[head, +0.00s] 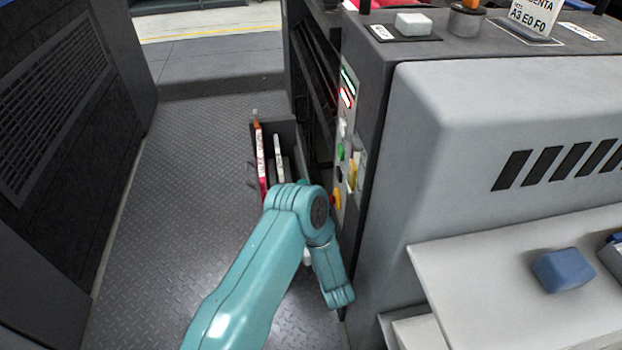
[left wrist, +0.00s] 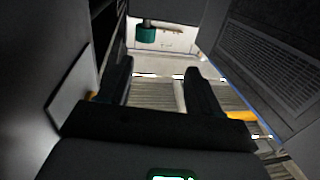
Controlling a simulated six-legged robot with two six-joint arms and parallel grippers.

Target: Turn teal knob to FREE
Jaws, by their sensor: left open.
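The arm in the head view is my teal left arm, bent at a joint beside the machine's side panel (head: 345,150). Its jaws cannot be made out there. In the left wrist view my left gripper (left wrist: 160,85) is open, its two dark fingers apart with nothing visible between them. A teal cylinder on a dark stem (left wrist: 146,34) shows beyond and above the fingers, apart from them. I cannot tell whether it is the teal knob. In the head view no teal knob can be clearly identified on the panel, and my arm covers its lower part. My right gripper is not in view.
The panel carries a green button (head: 340,151), a yellow handle (head: 352,173) and lit indicators. A narrow dark bin (head: 286,130) with upright items stands left of it. A blue block (head: 563,270) rests on the grey shelf at right. The patterned floor (head: 190,190) is clear at left.

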